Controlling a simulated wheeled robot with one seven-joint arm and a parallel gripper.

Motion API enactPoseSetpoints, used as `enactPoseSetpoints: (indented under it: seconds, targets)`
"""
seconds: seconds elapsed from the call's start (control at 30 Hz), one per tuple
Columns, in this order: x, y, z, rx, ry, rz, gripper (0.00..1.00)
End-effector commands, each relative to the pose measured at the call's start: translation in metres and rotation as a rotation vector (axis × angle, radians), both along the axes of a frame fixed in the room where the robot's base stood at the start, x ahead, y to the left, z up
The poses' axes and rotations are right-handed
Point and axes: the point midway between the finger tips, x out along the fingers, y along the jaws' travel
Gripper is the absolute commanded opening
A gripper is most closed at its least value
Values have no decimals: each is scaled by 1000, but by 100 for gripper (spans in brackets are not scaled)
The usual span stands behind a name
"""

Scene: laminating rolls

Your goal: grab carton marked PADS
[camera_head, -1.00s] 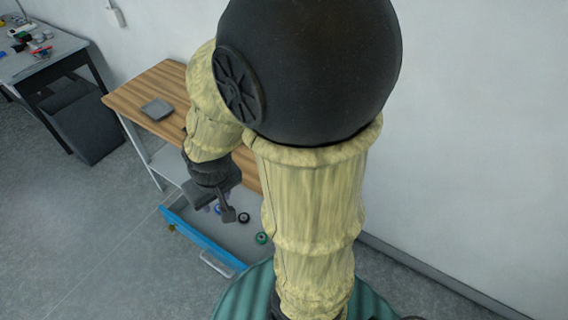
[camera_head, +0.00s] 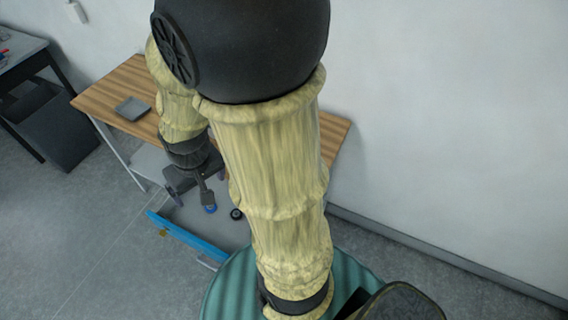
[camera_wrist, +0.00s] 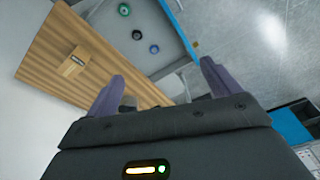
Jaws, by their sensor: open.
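A small brown carton (camera_wrist: 72,62) with a dark label lies on the wooden tabletop at the upper left of the wrist view. The label's print is too small to read. In the head view I cannot make the carton out; my arm covers part of the tabletop. My gripper (camera_wrist: 163,82) is open, its two purple-grey fingers spread with nothing between them. The carton is off to the left of the fingers, well apart from them. In the head view my gripper (camera_head: 205,190) hangs beside the table's front edge, above the open drawer.
The wooden table (camera_head: 105,92) stands against the wall with a grey tray (camera_head: 132,108) on it. An open blue-fronted drawer (camera_head: 185,236) juts out below, holding a blue roll (camera_head: 210,209), a black roll (camera_head: 236,213) and a green roll (camera_wrist: 124,10). A dark bin (camera_head: 55,130) stands at left.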

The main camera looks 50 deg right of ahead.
Motion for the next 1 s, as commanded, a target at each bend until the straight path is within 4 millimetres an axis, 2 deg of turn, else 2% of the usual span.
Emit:
enactPoseSetpoints:
  seconds: [0.17,0.47,0.77,1.0]
  targets:
    - [2,-34,-36,83,130,-245,98]
    - [-2,-89,-96,331,346,-709,98]
    - [-6,-142,-148,688,492,-1139,98]
    - [-12,-193,-183,1054,536,-1440,98]
